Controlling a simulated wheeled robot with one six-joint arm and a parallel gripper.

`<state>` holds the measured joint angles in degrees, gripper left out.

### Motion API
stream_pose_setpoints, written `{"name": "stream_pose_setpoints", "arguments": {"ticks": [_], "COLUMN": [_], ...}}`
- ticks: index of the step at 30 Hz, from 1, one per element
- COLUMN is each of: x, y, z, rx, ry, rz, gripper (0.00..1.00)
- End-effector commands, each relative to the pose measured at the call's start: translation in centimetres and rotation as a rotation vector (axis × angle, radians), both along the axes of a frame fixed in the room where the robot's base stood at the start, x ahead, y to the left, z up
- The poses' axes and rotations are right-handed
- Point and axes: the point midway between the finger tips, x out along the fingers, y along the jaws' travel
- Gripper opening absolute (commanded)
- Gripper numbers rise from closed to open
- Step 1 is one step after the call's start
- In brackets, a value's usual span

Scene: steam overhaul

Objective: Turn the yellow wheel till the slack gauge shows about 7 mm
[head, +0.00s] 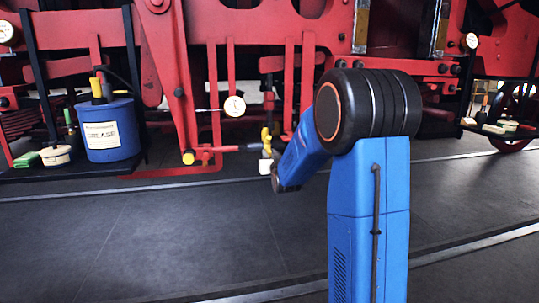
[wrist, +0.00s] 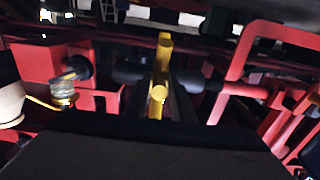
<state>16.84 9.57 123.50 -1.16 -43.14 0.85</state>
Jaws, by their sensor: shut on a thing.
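The yellow wheel (head: 266,138) shows small in the head view, on the red rod gear left of my blue arm. In the wrist view the yellow wheel (wrist: 164,48) looks like an upright yellow bar with a rounded knob facing me. My gripper (wrist: 160,88) is shut on it, with dark fingers on both sides. In the head view the fingers are small and partly hidden by my wrist. A round white dial (head: 234,106), which looks like the slack gauge, sits just left of and above the wheel. Its reading is too small to tell.
Red rods and frames stand close around the wheel. A blue drum (head: 110,142) and a white tub (head: 55,155) stand on a dark platform at left. Other white dials are at far left (head: 7,32) and right (head: 471,41). The grey floor in front is clear.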

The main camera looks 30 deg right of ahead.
Motion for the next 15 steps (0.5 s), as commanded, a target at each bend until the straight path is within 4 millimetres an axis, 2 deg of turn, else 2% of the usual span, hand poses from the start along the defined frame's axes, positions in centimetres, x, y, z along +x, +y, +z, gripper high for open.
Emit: {"name": "stream_pose_setpoints", "arguments": {"ticks": [1,15], "x": [0.0,0.8], "y": [0.0,-0.2], "z": [-0.7,-3.0], "rx": [0.003,0.003], "ry": [0.01,0.01], "rz": [0.0,0.0], "gripper": [0.0,0.0]}}
